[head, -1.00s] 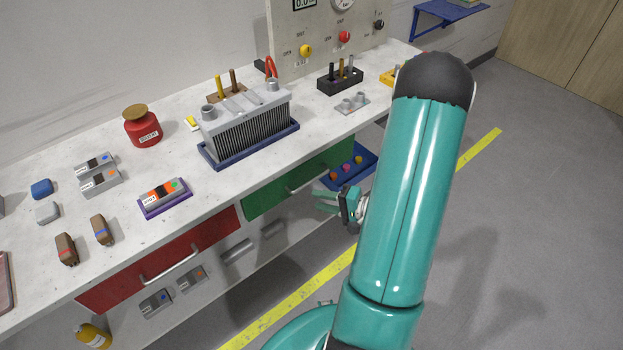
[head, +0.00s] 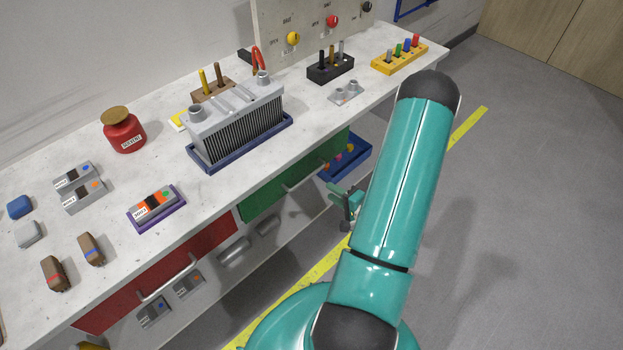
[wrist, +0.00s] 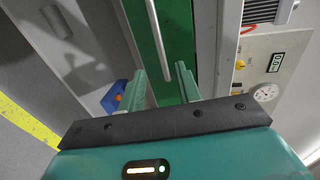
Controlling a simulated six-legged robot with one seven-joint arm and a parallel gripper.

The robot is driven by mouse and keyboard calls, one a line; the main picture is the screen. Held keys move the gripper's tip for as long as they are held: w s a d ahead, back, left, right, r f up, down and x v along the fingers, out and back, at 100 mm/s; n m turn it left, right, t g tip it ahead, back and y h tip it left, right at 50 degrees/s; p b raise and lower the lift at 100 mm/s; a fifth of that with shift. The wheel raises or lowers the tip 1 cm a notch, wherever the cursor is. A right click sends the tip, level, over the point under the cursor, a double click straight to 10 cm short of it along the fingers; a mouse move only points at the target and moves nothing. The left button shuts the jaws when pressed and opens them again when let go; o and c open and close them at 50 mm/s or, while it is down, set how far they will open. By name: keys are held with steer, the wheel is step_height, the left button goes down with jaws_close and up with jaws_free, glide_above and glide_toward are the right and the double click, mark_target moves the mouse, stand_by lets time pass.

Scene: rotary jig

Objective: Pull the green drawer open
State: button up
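The green drawer (head: 270,202) is set under the worktop to the right of the red drawer, its front looking flush with the bench. Its grey bar handle (head: 291,187) is partly in view. In the wrist view the green drawer front (wrist: 178,30) fills the top middle, with the handle (wrist: 155,35) running down it. My gripper (wrist: 160,85) is open and empty, its two green fingers pointing at the drawer. The handle's lower end shows between the fingertips, seemingly beyond them. In the head view my gripper (head: 343,200) is right of the drawer, partly hidden by my arm.
A red drawer (head: 195,262) is to the left. A blue tray (head: 347,165) with coloured knobs sits low beyond the green drawer. The worktop (head: 110,210) holds a radiator-like block (head: 235,130), a red jar (head: 123,132) and small parts. Floor right of my arm is clear.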

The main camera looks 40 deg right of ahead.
steer(key=x, duration=0.9)
steer(key=shift+w, duration=0.35)
jaws_close()
